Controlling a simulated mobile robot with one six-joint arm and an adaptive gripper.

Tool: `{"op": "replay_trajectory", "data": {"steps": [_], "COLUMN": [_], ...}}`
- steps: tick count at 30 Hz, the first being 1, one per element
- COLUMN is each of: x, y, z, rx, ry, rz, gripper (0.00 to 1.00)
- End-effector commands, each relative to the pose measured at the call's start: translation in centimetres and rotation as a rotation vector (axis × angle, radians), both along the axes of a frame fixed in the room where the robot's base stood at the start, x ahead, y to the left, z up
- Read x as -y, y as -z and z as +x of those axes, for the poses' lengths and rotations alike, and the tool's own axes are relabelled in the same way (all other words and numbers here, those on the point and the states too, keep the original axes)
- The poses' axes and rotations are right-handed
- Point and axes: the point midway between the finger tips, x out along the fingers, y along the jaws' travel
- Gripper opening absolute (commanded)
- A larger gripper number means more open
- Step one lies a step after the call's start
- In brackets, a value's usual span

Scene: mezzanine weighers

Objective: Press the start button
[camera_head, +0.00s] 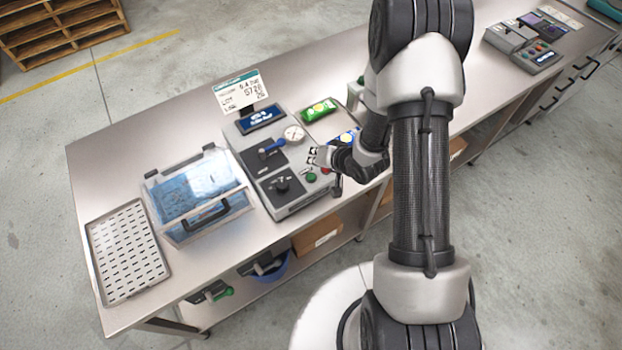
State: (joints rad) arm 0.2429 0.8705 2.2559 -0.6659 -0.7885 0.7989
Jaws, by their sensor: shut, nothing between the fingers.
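The grey machine (245,163) stands on the long metal bench. On its panel near the front right corner sit a green button (311,177) and a red button (325,170), side by side. No start label is legible at this size. My gripper (313,157) reaches in from the right, over the right part of the panel. It is shut and empty. Its tips appear just beyond the green button in the picture, apart from it; their height above the panel is hard to judge.
The panel also carries a dial gauge (294,133), a blue-handled lever (273,147) and a black knob (283,185). A display sign (240,92) rises behind. Left are a clear-lidded box (196,190) and a slotted tray (127,250). A green packet (318,110) lies behind my gripper.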

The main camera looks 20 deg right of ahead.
Motion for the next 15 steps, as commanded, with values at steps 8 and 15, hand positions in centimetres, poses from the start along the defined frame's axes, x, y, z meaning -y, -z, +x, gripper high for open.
{"op": "replay_trajectory", "data": {"steps": [8, 15], "x": [0.0, 0.0], "y": [4.4, 5.2], "z": [0.0, 0.0], "rx": [0.0, 0.0], "ry": [0.001, 0.001], "rz": [-0.001, -0.001], "gripper": [0.0, 0.0]}}
